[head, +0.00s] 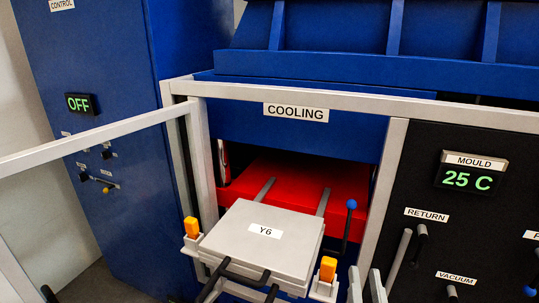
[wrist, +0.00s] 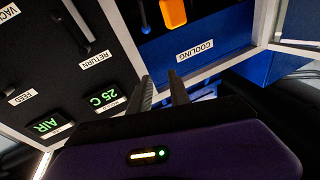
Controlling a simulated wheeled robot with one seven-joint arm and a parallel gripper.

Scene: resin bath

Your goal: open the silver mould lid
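The silver mould (head: 262,240), labelled Y6, sits at the front of the cooling bay with its flat lid lying closed on top. Black bar handles (head: 240,278) stick out at its front edge. An orange latch piece (head: 191,227) stands upright at its left and another orange piece (head: 328,268) at its right. My gripper (head: 366,286) is to the right of the mould, apart from it, with two grey fingers parted and nothing between them. In the wrist view, my gripper (wrist: 163,88) also shows an empty gap, and one orange piece (wrist: 173,13) is at the top edge.
The red bay floor (head: 300,180) lies behind the mould, under a COOLING sign (head: 296,112). A lever with a blue knob (head: 351,204) stands just right of the mould. A grey rail (head: 90,142) crosses at left. A black panel (head: 480,240) with levers and a 25 C display is at right.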

